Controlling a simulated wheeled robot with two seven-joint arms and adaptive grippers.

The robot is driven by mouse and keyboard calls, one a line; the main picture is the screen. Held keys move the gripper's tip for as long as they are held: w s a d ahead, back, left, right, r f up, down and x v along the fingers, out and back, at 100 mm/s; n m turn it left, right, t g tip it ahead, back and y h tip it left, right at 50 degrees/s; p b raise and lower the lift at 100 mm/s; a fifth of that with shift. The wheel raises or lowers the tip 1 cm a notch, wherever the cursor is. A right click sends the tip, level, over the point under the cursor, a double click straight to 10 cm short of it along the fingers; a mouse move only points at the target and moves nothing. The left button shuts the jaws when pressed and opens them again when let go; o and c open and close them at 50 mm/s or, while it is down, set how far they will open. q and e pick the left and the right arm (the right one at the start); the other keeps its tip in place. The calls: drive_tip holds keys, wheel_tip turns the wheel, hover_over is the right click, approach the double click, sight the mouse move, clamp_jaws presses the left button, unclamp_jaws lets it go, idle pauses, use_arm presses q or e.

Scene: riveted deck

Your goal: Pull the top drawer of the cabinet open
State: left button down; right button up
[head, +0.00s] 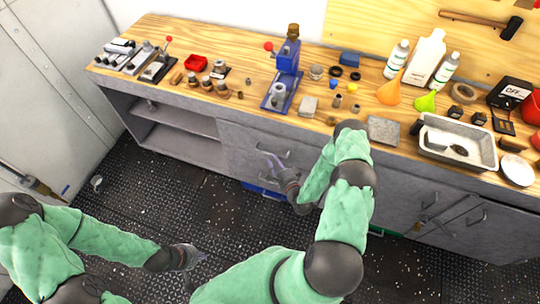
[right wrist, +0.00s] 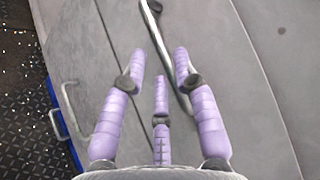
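The cabinet (head: 180,127) is a grey workbench with a wooden top. Its drawer fronts are in the middle, partly hidden by my right arm in the head view. The top drawer's handle (right wrist: 167,52), a metal bar with a dark end, runs between the spread purple fingers of my right gripper (right wrist: 160,68). The gripper is open around the bar; contact is unclear. In the head view the right gripper (head: 276,170) is at the drawer fronts. The top drawer front looks flush, with no gap visible. My left gripper (head: 192,256) hangs over the floor, away from the cabinet; its fingers are unclear.
A second, lower handle (right wrist: 72,110) sits beside a blue edge (right wrist: 62,128). Open shelves (head: 180,145) are left of the drawers, and doors with handles are on the right. The worktop carries tools, bottles and a metal tray (head: 457,142).

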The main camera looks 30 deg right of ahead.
drive_tip(key=shift+w+d+f+b, duration=0.1)
drive_tip(key=shift+w+f+b, duration=0.1)
drive_tip(key=shift+w, duration=0.9)
drive_tip(key=shift+w+d+f+b, duration=0.1)
drive_tip(key=shift+w+f, duration=0.05)
drive_tip(key=shift+w, duration=0.9)
clamp_jaws()
